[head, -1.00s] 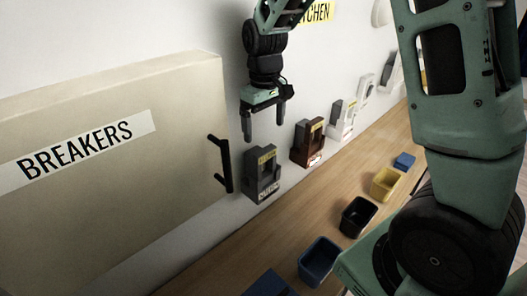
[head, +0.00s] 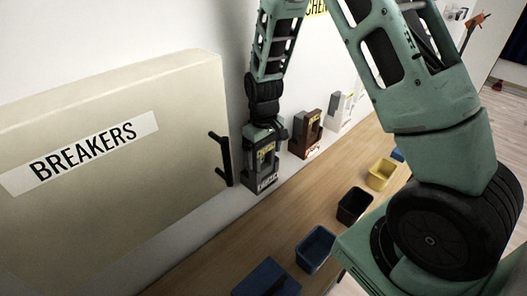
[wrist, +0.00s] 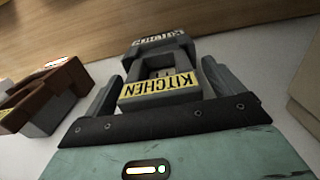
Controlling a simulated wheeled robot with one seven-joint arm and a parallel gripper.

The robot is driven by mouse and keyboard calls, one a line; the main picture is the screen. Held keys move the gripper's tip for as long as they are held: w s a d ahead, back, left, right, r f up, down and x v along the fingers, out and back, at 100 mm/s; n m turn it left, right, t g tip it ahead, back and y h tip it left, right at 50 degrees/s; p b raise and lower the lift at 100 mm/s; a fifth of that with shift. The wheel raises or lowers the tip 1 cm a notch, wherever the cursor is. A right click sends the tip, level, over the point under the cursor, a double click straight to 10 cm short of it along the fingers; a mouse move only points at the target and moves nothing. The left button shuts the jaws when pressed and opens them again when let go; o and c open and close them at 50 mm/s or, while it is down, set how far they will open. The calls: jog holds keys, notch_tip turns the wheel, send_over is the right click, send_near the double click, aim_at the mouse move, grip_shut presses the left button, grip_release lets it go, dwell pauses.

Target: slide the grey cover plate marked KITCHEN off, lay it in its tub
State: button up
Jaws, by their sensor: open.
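The grey cover plate (head: 262,182) is on the white wall, just right of the breaker box. In the wrist view its yellow KITCHEN label (wrist: 157,89) is seen upside down, below a recessed opening. My gripper (head: 263,155) is at the plate from above. The wrist view shows my gripper's fingers (wrist: 161,70) open, one on each side of the plate; I cannot tell whether they touch it. Several tubs stand on the wooden counter: blue (head: 315,247), black (head: 354,206), yellow (head: 381,174). I can read no markings on them, so I cannot tell which is the plate's.
The BREAKERS box (head: 110,150) with its black handle (head: 221,158) juts out close left of my gripper. A brown cover (head: 305,134) and a white one (head: 340,108) are on the wall to the right. Bare wooden counter (head: 225,240) lies below.

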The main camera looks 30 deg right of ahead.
jog(key=shift+c, duration=0.3)
jog(key=c, duration=1.1)
jog(key=shift+r, duration=0.15)
jog(key=shift+r+p, duration=2.05)
jog(key=shift+r, duration=0.55)
jog(key=shift+r+p, duration=1.55)
jog(key=shift+r, duration=0.5)
